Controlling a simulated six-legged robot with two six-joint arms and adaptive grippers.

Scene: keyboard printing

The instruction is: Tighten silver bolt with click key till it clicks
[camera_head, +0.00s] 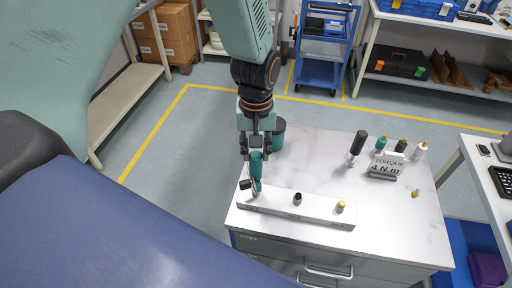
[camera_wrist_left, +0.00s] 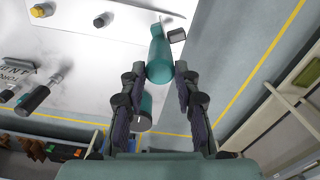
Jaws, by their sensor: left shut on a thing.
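My left gripper (camera_head: 256,152) is shut on a teal-handled click key (camera_head: 256,170), which points down at the left end of a white bar (camera_head: 318,209) on the table. The key also shows between the fingers in the left wrist view (camera_wrist_left: 160,60), with a dark piece (camera_wrist_left: 177,35) near its far end. The bar carries a dark bolt (camera_head: 297,198) in the middle and a gold bolt (camera_head: 340,206) at the right. The silver bolt is not clearly seen; the key covers the bar's left end. I cannot tell whether the key touches a bolt. My right gripper is out of view.
A sign reading "TORQUE 4 Nm" (camera_head: 386,166) stands on the marbled table (camera_head: 310,160). A black-handled tool (camera_head: 357,146) and several other tools stand near it. A teal cylinder (camera_head: 279,135) stands at the table's back left. The table's middle is clear.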

